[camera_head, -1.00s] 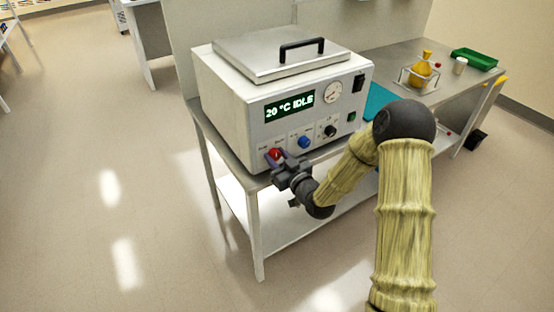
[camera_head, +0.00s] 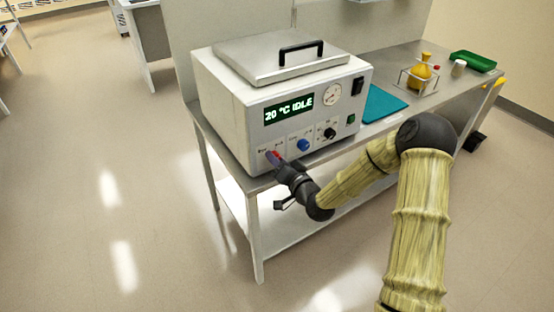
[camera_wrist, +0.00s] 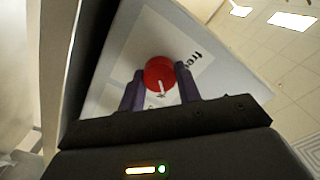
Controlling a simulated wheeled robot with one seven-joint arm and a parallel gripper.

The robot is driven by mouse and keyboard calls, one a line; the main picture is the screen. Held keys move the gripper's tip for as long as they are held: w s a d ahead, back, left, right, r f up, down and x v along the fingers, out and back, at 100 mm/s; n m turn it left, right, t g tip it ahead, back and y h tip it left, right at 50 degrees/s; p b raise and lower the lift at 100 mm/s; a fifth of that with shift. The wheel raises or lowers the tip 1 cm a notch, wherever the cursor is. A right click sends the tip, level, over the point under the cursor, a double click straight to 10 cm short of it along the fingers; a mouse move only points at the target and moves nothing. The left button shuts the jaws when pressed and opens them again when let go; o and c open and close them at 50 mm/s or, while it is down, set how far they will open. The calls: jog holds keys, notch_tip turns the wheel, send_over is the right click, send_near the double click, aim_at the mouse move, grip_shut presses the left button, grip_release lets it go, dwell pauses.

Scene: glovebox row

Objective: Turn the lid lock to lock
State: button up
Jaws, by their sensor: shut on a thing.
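The lid lock is a red round knob (camera_wrist: 159,73) low on the left of the front panel of a white bath unit (camera_head: 223,114). In the head view the knob (camera_head: 274,155) is mostly hidden by my gripper (camera_head: 276,158). In the wrist view the purple fingers of my gripper (camera_wrist: 160,84) are shut on the knob from both sides. A white pointer line on the knob points toward the gripper's palm. Part of a printed label, which seems to read "free", shows beside it. The flat metal lid (camera_head: 255,56) with a black handle (camera_head: 301,50) lies closed on top.
The display (camera_head: 289,107) reads "20 °C IDLE". A blue knob (camera_head: 303,145) and a black knob (camera_head: 330,134) sit right of the lock. The bench (camera_head: 440,62) also holds a teal mat (camera_head: 382,104), a yellow flask (camera_head: 421,70) in a rack and a green tray (camera_head: 473,61).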

jog(key=shift+f, duration=0.1)
dwell(0.4)
jog(key=o, duration=1)
jog(key=shift+c, duration=0.2)
jog(key=p+v, duration=0.7)
jog(key=v, duration=1)
jog(key=shift+s+d, duration=0.2)
